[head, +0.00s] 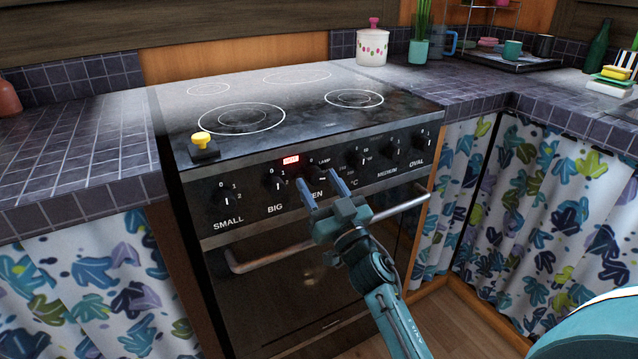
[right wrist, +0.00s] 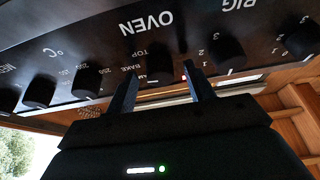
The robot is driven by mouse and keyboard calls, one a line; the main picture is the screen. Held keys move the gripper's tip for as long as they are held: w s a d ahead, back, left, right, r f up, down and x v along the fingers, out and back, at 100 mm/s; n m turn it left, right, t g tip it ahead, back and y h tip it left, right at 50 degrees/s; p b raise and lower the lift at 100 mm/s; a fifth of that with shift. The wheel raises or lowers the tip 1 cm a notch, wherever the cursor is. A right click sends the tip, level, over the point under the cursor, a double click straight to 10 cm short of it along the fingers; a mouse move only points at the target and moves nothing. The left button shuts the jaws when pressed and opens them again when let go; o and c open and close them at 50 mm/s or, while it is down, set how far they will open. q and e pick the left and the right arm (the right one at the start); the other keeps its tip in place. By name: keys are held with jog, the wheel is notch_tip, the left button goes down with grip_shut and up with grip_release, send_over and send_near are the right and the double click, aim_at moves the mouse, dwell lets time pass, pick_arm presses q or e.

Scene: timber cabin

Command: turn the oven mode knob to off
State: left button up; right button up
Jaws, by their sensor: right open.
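The stove (head: 250,150) is black with a row of dark knobs on its front panel. The oven mode knob (head: 316,171) is on the panel's middle, above the word OVEN. In the right wrist view, which shows the panel upside down, this knob (right wrist: 159,66) has TOP and BAKE printed beside it. Its exact setting is too dark to tell. My right gripper (head: 319,184) is open in front of the panel. In the right wrist view, its fingertips (right wrist: 158,77) are on either side of the oven mode knob; contact cannot be told. My left gripper is out of view.
The BIG knob (right wrist: 228,56) and the temperature knob (right wrist: 86,82) flank the oven mode knob. The oven door handle (head: 262,262) runs below my gripper.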

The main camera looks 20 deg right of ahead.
jog(key=shift+c, duration=0.2)
jog(key=c, duration=0.9)
jog(key=shift+c, duration=0.2)
